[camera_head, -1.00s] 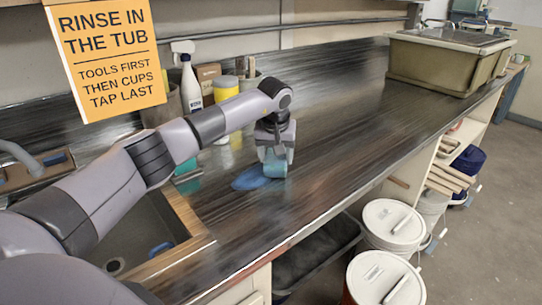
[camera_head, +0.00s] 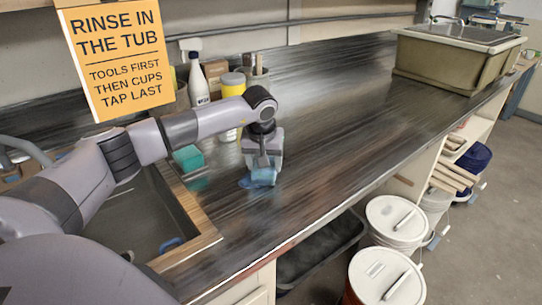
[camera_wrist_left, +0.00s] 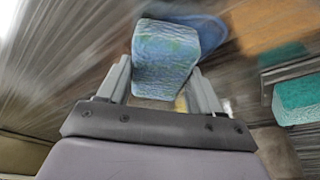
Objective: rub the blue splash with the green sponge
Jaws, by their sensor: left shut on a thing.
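My left gripper (camera_head: 262,162) points down over the dark counter and is shut on a sponge (camera_head: 263,177). The sponge, which also shows in the left wrist view (camera_wrist_left: 165,62), looks pale blue with greenish patches. Its lower face is at the counter, over part of the blue splash (camera_head: 245,182). Splash shows at the sponge's left side in the head view and beyond it in the wrist view (camera_wrist_left: 212,22). The sponge hides the rest. A separate teal-green block (camera_head: 188,158) sits by the sink's corner. My right gripper is not in view.
A sink (camera_head: 135,215) with a wooden rim is at the left. A tub (camera_head: 440,60) stands at the far right. The counter's right stretch is clear.

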